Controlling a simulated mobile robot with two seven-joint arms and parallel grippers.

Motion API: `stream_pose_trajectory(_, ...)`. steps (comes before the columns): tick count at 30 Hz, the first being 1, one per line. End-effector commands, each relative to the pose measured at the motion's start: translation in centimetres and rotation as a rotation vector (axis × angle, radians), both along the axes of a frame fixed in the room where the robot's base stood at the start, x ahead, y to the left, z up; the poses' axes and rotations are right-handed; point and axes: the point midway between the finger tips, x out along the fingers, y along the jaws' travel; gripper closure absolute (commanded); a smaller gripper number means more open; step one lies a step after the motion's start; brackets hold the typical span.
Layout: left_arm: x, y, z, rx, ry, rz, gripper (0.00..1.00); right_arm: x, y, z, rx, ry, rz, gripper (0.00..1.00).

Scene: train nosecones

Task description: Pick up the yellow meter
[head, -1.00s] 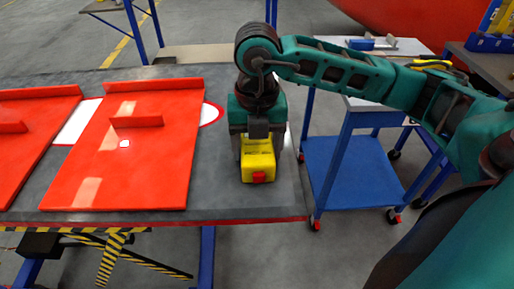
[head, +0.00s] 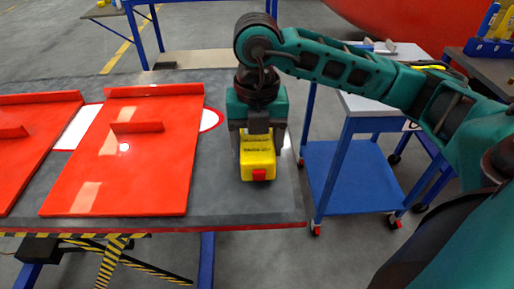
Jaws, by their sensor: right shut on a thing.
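The yellow meter (head: 257,161) is a small yellow block with a red part on its near end. It is at the right end of the dark grey table (head: 220,205) in the head view. My right gripper (head: 258,148) reaches down over it from above and is shut on it. The fingers partly cover the meter's upper part and sides. I cannot tell whether the meter touches the tabletop or is just above it. My left gripper is not in view.
Red panels with raised ribs (head: 130,165) lie on the table left of the meter. A blue cart (head: 350,175) stands to the right of the table. Another bench (head: 190,57) stands behind. Bare tabletop surrounds the meter.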

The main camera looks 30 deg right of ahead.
Motion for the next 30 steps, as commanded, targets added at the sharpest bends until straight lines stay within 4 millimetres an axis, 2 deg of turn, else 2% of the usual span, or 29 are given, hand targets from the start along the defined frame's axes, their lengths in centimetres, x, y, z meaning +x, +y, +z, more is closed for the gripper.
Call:
stream_pose_trajectory(5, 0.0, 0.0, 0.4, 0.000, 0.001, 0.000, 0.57, 0.1, 0.1, 4.7, 0.002, -0.010, 0.001, 0.78)
stream_pose_trajectory(9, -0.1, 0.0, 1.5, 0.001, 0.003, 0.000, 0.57, 0.1, 0.0, 9.3, -0.001, -0.011, 0.000, 0.78)
stream_pose_trajectory(14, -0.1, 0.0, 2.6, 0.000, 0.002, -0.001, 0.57, 0.1, 0.0, 13.2, -0.001, -0.009, -0.002, 0.78)
stream_pose_trajectory(22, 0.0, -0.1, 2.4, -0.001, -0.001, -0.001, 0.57, 0.0, 0.0, 16.3, 0.000, -0.006, 0.000, 0.78)
stream_pose_trajectory(30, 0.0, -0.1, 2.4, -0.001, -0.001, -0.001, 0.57, 0.0, 0.0, 17.7, 0.000, -0.002, -0.001, 0.78)
